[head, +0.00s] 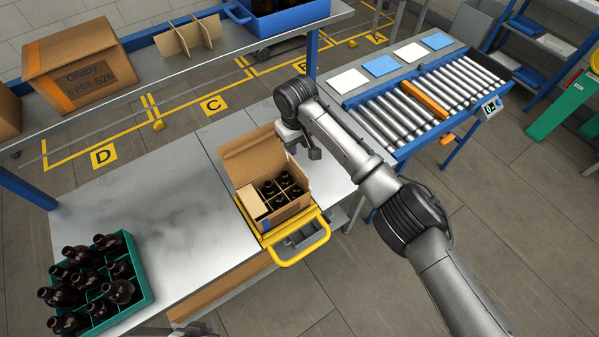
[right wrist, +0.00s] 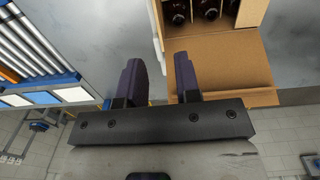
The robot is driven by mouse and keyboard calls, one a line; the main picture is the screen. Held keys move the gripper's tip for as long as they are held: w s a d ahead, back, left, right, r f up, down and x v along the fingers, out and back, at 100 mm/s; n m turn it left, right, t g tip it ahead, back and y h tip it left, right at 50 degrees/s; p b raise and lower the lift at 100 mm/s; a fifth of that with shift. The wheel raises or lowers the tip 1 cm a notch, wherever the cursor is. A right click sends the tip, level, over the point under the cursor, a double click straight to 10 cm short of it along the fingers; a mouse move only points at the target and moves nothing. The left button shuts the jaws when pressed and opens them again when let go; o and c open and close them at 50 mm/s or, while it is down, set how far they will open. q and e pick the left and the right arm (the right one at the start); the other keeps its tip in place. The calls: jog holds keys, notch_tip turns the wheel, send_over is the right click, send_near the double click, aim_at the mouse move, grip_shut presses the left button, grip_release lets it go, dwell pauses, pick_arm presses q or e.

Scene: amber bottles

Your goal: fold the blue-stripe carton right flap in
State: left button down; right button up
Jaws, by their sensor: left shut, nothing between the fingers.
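The open carton (head: 285,212) stands on the table, with a bit of blue stripe low on its near side. Several dark bottles (head: 284,181) stand in its divider; bottle tops also show in the right wrist view (right wrist: 208,9). Its far flap (head: 256,157) stands up, and a paler panel (head: 252,203) lies at its left side. A narrow cardboard edge (right wrist: 156,25) along one side may be the right flap; I cannot tell its angle. My right gripper (head: 300,152) is at the carton's far right corner, its fingers (right wrist: 158,72) apart and empty. My left gripper is not in view.
A yellow frame with a handle (head: 300,258) surrounds the carton's near side. A green crate of bottles (head: 140,290) is at the near left. A roller conveyor (head: 425,100) lies right. A shelf with another carton (head: 75,60) is behind. The table's middle is clear.

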jog(key=b, duration=0.1)
send_near(300, 176)
jog(key=f, duration=0.7)
jog(key=shift+w, duration=0.35)
jog(key=shift+r, duration=0.1)
grip_shut()
